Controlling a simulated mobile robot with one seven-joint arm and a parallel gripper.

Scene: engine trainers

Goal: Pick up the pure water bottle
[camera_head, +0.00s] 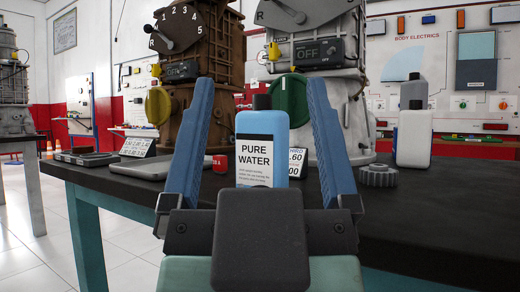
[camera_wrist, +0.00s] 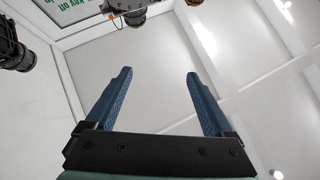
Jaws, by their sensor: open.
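The pure water bottle (camera_head: 262,140) is light blue with a dark cap and a white label reading "PURE WATER". It stands upright on the black-topped table (camera_head: 440,215) in the head view. My gripper (camera_head: 258,88) is open, its two blue fingers spread wide. In the head view the bottle shows between the fingers, with gaps on both sides; I cannot tell how far beyond them it stands. My wrist partly hides its lower part. In the wrist view my gripper (camera_wrist: 158,72) is open and empty, with wall and ceiling behind it, and the bottle does not show.
Brown (camera_head: 210,60) and grey (camera_head: 335,110) engine trainers stand behind the bottle. A small gear (camera_head: 378,175) and a white bottle with a grey cap (camera_head: 413,138) are to the right. A price sign (camera_head: 296,162) is close by the bottle.

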